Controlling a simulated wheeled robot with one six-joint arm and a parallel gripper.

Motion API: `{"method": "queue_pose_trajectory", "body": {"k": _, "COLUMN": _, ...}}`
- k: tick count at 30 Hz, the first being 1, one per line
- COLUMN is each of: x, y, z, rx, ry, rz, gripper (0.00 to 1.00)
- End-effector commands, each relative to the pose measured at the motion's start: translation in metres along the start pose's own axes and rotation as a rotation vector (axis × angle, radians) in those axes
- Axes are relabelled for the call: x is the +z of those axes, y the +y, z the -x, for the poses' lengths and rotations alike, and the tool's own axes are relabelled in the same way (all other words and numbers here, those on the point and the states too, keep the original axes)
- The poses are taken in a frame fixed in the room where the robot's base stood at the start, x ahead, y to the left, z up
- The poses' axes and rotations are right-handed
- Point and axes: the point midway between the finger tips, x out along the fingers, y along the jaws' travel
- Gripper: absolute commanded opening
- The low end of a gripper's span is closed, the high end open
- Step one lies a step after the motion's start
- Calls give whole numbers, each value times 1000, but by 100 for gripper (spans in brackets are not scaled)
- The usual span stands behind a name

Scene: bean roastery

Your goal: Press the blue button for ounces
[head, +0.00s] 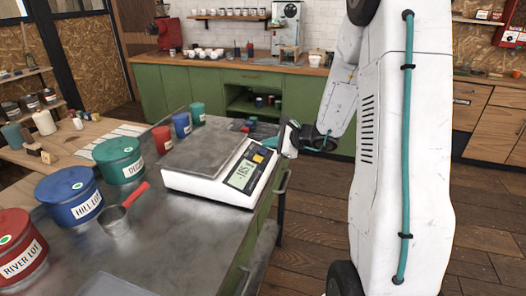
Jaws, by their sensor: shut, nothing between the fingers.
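A white bench scale (205,184) with a grey weighing plate (207,151) stands on the metal worktop. Its plate is empty. Its sloped front panel has a lit display (241,175) with dark digits and a small yellow key (258,158) above it. A blue button cannot be made out clearly; the panel's far end is small and close to my gripper. My gripper (287,140) is at the far right corner of the scale, shut and empty. I cannot tell whether it touches the panel.
Blue (70,199), green (119,163) and red (17,250) labelled tins stand left on the worktop (160,240). A metal scoop (116,220) with a red handle lies by them. Small red, blue and green canisters (181,126) stand behind the scale. Open wooden floor (310,220) lies right.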

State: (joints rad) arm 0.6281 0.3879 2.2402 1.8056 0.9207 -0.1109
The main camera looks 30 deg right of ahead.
Motion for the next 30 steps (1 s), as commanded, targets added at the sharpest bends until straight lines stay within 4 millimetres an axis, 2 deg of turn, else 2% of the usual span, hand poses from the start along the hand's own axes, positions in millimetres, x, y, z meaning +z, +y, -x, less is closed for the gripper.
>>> {"method": "queue_pose_trajectory", "body": {"k": 30, "x": -4, "y": 4, "z": -6, "rx": 0, "ry": 0, "rz": 0, "gripper": 0}}
